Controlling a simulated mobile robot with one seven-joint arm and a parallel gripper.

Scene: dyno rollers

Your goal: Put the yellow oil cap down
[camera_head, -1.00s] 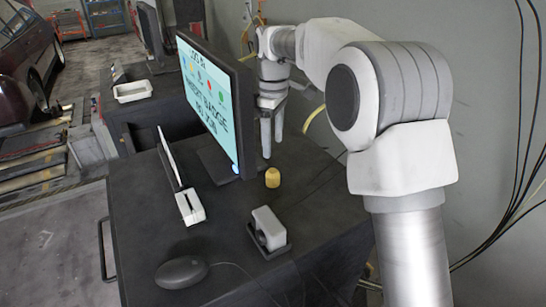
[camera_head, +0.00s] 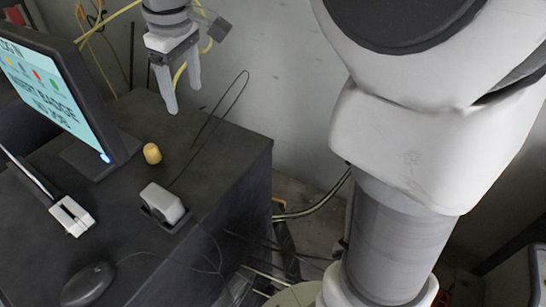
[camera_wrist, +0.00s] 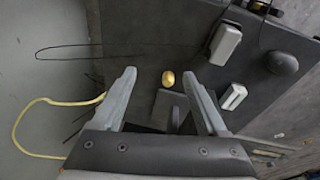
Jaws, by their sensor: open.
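The yellow oil cap (camera_head: 152,153) stands on the dark desk top, right of the monitor's foot. It also shows in the wrist view (camera_wrist: 168,78), ahead of my fingertips and between their lines. My gripper (camera_head: 184,98) is open and empty, above the back part of the desk, behind and to the right of the cap. In the wrist view, both fingers of my gripper (camera_wrist: 160,75) are spread apart with nothing between them. The cap is apart from both fingers.
A monitor (camera_head: 48,85) stands left of the cap. A white boxy device in a dark holder (camera_head: 163,203), a white-ended flat device (camera_head: 71,215) and a mouse (camera_head: 88,284) lie nearer the front. Thin cables cross the desk. A wall (camera_head: 280,80) stands behind.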

